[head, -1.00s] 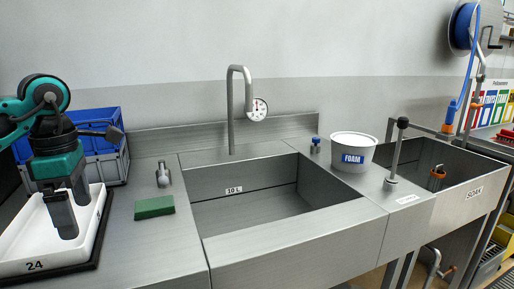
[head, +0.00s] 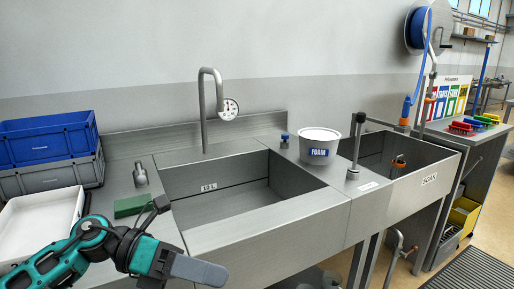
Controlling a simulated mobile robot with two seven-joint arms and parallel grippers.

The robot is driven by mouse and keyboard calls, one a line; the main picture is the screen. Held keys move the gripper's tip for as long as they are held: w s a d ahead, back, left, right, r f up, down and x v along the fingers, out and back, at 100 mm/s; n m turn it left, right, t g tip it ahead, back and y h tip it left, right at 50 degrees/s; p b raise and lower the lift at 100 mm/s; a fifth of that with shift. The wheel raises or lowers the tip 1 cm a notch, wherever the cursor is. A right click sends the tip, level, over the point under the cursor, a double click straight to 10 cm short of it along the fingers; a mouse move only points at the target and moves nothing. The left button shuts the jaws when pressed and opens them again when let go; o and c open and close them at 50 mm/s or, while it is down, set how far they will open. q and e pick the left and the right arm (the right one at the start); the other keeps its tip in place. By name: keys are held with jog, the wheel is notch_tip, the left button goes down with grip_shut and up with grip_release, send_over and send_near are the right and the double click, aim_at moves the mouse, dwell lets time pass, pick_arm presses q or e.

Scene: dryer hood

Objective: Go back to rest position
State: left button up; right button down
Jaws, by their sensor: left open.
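My left gripper (head: 198,270) is at the lower left of the head view, in front of the sink counter's front edge. It points to the right, seen from the side, and holds nothing that I can see. It is open, though its fingers overlap in this view. My left arm comes in from the bottom left, in front of the white tray (head: 45,222). My right gripper is not in view.
Blue (head: 45,138) and grey (head: 50,178) crates stand at the left. A green sponge (head: 132,206) lies beside the left basin (head: 225,205). A white FOAM bucket (head: 319,146) stands between the basins.

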pick_arm(q)
jog(key=a+f+m+t+y+p, duration=0.1)
jog(key=a+f+m+t+y, duration=0.15)
jog(key=f+m+t, duration=0.65)
jog(key=a+f+m+t+y, duration=0.2)
jog(key=f+m+t+y, duration=0.15)
jog(key=m, duration=1.05)
jog(key=a+f+m+t+y+p, duration=0.1)
jog(key=a+f+m+t+y, duration=0.3)
jog(key=m, duration=0.8)
jog(key=s+a+f+n+g+y, duration=0.1)
jog(key=s+f+n+g+y, duration=0.2)
jog(key=s+f, duration=0.7)
jog(key=f+n+g, duration=0.1)
jog(key=n, duration=0.1)
jog(key=shift+a+f+n, duration=0.15)
jog(key=shift+a+n, duration=0.05)
jog(key=shift+n, duration=0.2)
